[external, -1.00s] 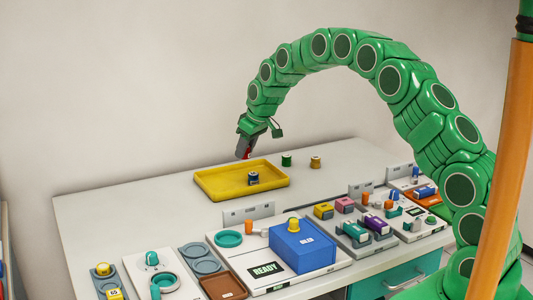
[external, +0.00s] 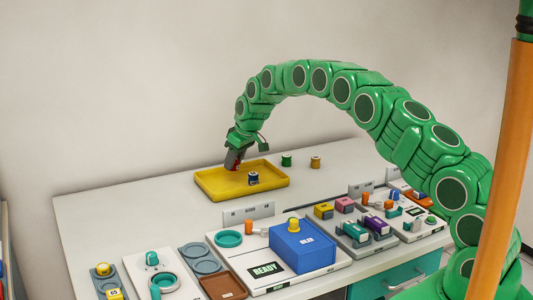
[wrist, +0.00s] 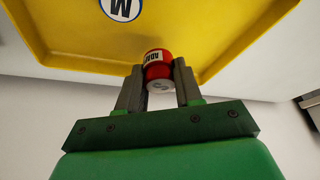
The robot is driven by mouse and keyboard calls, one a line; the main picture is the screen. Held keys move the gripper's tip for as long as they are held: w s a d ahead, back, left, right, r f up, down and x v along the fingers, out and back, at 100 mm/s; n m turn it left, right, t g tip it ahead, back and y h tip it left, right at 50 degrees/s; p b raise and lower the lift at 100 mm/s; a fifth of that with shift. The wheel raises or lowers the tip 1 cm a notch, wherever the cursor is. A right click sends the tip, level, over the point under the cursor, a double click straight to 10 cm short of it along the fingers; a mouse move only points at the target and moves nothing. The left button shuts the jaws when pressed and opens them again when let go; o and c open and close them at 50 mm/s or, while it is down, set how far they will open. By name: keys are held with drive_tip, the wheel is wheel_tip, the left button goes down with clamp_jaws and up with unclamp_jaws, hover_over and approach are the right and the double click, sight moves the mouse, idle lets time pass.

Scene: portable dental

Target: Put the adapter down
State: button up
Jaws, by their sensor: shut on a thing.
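My gripper (external: 235,166) is shut on the red adapter (wrist: 158,65), a small red cylinder with a white label band and a pale end. In the wrist view my two grey fingers (wrist: 158,80) hold it from both sides. The yellow tray (external: 222,188) lies under and beside it, at the back of the table. In the external view the adapter is near the tray's back-left rim, mostly hidden by the fingers. I cannot tell whether it touches the tray.
A dark blue cylinder (external: 253,179) stands in the tray. A green cylinder (external: 286,160) and an orange-brown one (external: 315,162) stand right of it. A blue box (external: 303,246) and several device panels fill the table's front. The table left of the tray (external: 130,205) is clear.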

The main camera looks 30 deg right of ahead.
sight(233, 170)
drive_tip(key=shift+w+f, duration=0.15)
drive_tip(key=shift+w+f, duration=0.15)
drive_tip(key=shift+f, duration=0.05)
drive_tip(key=shift+a+f, duration=0.1)
drive_tip(key=shift+f, duration=1.55)
drive_tip(key=shift+f, duration=0.1)
drive_tip(key=o, duration=1)
drive_tip(key=shift+o, duration=0.2)
